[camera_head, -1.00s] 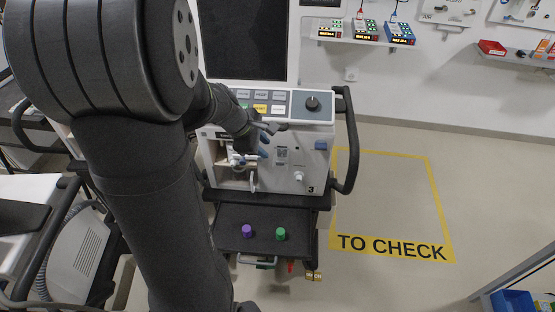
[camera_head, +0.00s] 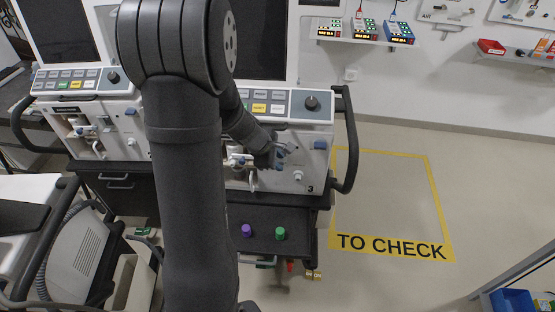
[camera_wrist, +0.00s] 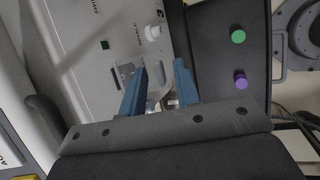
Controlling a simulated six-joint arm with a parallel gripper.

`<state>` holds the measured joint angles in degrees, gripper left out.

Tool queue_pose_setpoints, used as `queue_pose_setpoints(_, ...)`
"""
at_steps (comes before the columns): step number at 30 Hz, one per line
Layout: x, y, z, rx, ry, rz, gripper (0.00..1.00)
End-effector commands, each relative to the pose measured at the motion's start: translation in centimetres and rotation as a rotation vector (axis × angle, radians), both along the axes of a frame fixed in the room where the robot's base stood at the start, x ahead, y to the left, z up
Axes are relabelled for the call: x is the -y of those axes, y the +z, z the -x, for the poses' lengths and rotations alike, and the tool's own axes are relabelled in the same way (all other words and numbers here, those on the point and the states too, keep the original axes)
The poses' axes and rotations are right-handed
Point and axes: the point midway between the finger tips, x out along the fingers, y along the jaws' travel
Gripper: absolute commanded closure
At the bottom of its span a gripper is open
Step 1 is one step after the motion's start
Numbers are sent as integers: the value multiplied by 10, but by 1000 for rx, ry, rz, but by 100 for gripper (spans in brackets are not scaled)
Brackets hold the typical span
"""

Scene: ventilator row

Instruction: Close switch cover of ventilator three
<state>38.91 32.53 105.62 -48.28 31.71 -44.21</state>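Ventilator three (camera_head: 318,168), a pale grey unit marked "3", stands at the centre of the head view, and its front panel (camera_wrist: 110,25) fills the upper left of the wrist view. A small light plate (camera_wrist: 125,73) with a dark slot is beside the left finger. I cannot make out the switch cover or its position; my fingers and wrist hide part of the panel.
A white knob (camera_wrist: 152,32) projects from the panel near the fingers. Purple (camera_head: 246,230) and green (camera_head: 280,233) caps stand on the dark shelf below. A black handle (camera_head: 350,140) flanks the unit. Another ventilator (camera_head: 85,115) stands left. Floor inside the yellow outline (camera_head: 440,215) is clear.

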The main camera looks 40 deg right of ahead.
Motion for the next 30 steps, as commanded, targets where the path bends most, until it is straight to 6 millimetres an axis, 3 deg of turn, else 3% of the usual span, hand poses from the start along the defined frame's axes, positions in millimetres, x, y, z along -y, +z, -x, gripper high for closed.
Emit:
queue_pose_setpoints(1, 0, 0, 0, 0, 0, 0, 71)
queue_pose_setpoints(6, 0, 0, 0, 0, 0, 0, 100)
queue_pose_setpoints(30, 0, -8, 2, 101, -4, 93, 100)
